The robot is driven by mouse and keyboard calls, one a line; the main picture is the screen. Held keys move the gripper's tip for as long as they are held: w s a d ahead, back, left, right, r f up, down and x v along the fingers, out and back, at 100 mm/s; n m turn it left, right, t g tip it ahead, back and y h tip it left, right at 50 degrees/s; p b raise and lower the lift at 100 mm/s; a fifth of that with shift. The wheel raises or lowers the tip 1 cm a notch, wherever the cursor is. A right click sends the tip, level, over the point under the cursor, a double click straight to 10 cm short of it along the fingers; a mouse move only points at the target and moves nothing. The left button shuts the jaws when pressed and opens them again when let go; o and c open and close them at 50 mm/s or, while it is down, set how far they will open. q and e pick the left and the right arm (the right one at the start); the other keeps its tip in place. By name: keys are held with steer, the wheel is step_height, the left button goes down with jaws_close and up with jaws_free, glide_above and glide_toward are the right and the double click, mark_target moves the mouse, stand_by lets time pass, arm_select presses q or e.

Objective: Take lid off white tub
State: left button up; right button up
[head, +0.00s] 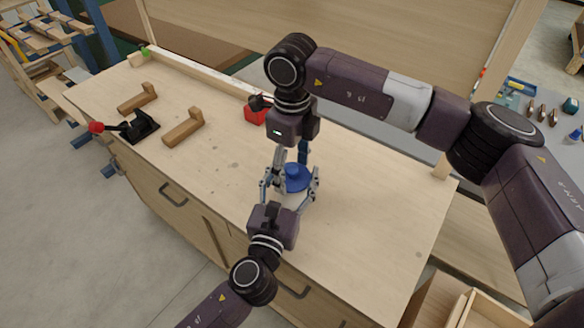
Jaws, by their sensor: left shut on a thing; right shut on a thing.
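The white tub (292,201) stands on the wooden workbench, mostly hidden behind my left gripper. A round blue lid (295,184) with a raised blue knob is at its top. I cannot tell whether there is a gap between lid and tub. My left gripper (291,186) reaches in from the front, with a finger on each side of the tub, and is shut on it. My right gripper (291,166) points down from above and is shut on the blue lid at its knob; its fingertips are partly hidden.
A red object (255,114) sits near the back edge, behind my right gripper. The right part of the top is clear.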

arm_select(q)
steer(key=shift+a+f, duration=0.1)
steer(key=shift+f, duration=0.25)
arm_select(e)
steer(key=shift+r, duration=1.15)
steer(key=shift+c, duration=0.7)
jaws_close()
arm_select(q)
steer(key=shift+s+r, duration=0.1)
steer(key=shift+r, duration=0.1)
arm_select(e)
steer(key=shift+s+f, duration=0.1)
steer(key=shift+f, duration=0.1)
arm_select(q)
steer(key=shift+r, duration=0.1)
arm_select(e)
steer(key=shift+d+r+t+h, duration=0.1)
steer(key=shift+r+t+h, duration=0.25)
steer(key=shift+t, duration=0.35)
steer(key=shift+w, duration=0.2)
